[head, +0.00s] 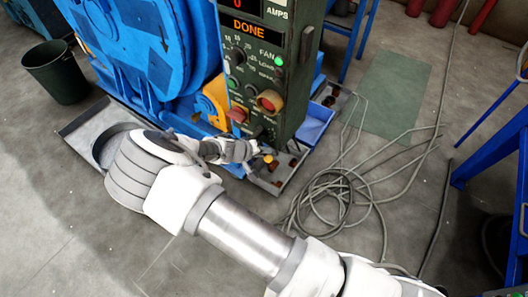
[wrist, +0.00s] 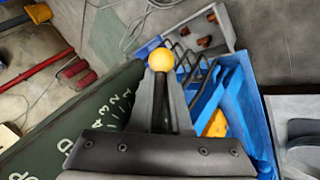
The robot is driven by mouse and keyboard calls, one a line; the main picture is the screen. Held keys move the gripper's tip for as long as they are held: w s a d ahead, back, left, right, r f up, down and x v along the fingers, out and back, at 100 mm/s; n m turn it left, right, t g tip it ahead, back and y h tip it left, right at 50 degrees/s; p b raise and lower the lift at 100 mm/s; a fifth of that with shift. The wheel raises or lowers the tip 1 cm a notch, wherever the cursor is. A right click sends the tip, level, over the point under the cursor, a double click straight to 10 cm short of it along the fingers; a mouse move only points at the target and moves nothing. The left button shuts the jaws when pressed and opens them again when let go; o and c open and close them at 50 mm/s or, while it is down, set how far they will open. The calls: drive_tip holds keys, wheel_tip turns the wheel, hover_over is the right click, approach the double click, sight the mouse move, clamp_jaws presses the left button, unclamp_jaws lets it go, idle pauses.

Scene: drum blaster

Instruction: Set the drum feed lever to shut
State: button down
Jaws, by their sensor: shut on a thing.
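The drum feed lever shows as a yellow ball knob (wrist: 161,60) on a dark rod in the wrist view. My gripper (wrist: 161,80) is shut on it, with the fingers on either side of the rod and the ball just beyond the fingertips. In the head view, my gripper (head: 258,156) is low beside the base of the green control panel (head: 262,75), and the yellow knob (head: 268,158) shows small at its tip.
The big blue drum machine (head: 150,50) stands behind my arm. The panel display (head: 249,28) reads DONE. A blue bin (head: 314,122) and a grey tray with rusty pieces lie near the panel. Loose cables (head: 335,195) cover the floor at right. A dark bucket (head: 55,72) stands left.

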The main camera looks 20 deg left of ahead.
drive_tip(key=shift+s+d+f, duration=0.1)
drive_tip(key=shift+s+f, duration=0.05)
drive_tip(key=c, duration=0.9)
unclamp_jaws()
drive_tip(key=shift+o, duration=0.2)
drive_tip(key=p+v, duration=0.4)
drive_tip(key=v, duration=1.3)
drive_tip(key=shift+r, duration=0.3)
